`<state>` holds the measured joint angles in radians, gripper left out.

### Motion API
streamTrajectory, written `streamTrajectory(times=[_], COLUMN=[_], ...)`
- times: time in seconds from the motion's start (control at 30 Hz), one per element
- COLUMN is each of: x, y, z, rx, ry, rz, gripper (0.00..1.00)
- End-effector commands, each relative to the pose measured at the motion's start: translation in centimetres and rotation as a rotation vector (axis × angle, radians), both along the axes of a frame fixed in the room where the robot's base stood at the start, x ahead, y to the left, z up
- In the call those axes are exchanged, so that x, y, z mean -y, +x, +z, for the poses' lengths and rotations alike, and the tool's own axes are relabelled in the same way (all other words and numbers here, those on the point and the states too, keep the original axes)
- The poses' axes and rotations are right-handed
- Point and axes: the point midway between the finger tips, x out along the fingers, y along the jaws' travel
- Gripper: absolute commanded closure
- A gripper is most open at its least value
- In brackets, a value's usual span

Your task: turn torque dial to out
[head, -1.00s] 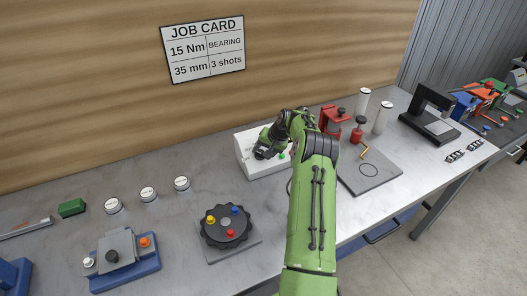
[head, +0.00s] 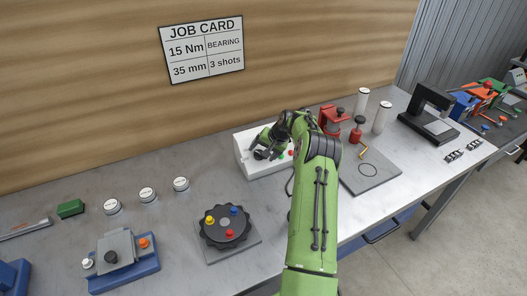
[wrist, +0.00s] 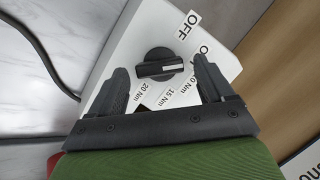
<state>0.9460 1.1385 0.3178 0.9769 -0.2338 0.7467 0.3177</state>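In the wrist view the line lies nearly level; I cannot tell which end is the pointer. Labels around it read OFF (wrist: 188,23), a partly hidden one starting with O (wrist: 207,50), 10 Nm, 15 Nm (wrist: 175,95) and 20 Nm (wrist: 152,90). My gripper (wrist: 161,74) is open, with one finger on each side of the dial and gaps between them. In the head view my gripper (head: 266,152) covers the dial.
Green (head: 282,155) and red (head: 292,153) buttons sit on the box beside my gripper. A red press (head: 333,118) stands to the right. A black rotary dial plate (head: 225,226) lies in front at left. A dark cable (wrist: 35,45) runs beside the box.

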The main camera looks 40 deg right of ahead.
Motion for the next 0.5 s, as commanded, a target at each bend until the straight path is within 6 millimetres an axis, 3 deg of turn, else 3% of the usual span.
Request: streamTrajectory(times=[0.27,0.5], x=[0.1,0.8], y=[-0.5,-3.6], z=[0.8,6.2], rx=[0.001,0.002], ry=[-0.001,-0.003], rz=[0.000,-0.001], gripper=[0.19,0.19])
